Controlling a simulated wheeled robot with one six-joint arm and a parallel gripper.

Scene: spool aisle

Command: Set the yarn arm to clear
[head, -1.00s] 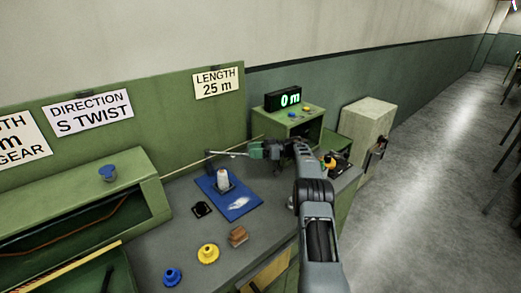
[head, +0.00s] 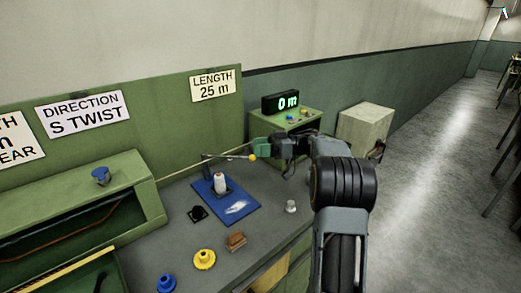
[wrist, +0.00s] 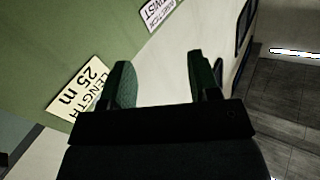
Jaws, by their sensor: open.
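The yarn arm (head: 234,157) is a thin grey bar on a post behind the blue pad, reaching right to a small yellow ball (head: 252,157). A pale spool (head: 220,182) stands upright on the blue pad. My gripper (head: 262,148) is just beside and behind the ball in the head view; I cannot tell if they touch. In the wrist view my gripper (wrist: 158,72) has its two green fingers wide apart with nothing between them. The yarn arm does not show there. No clear mark is readable.
The green back panel (head: 150,80) carries signs, including LENGTH 25 m (head: 212,86). A display (head: 287,103) reads 0 m. A yellow knob (head: 204,259), a brown block (head: 236,241) and a grey knob (head: 291,206) stand on the bench. The floor at right is open.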

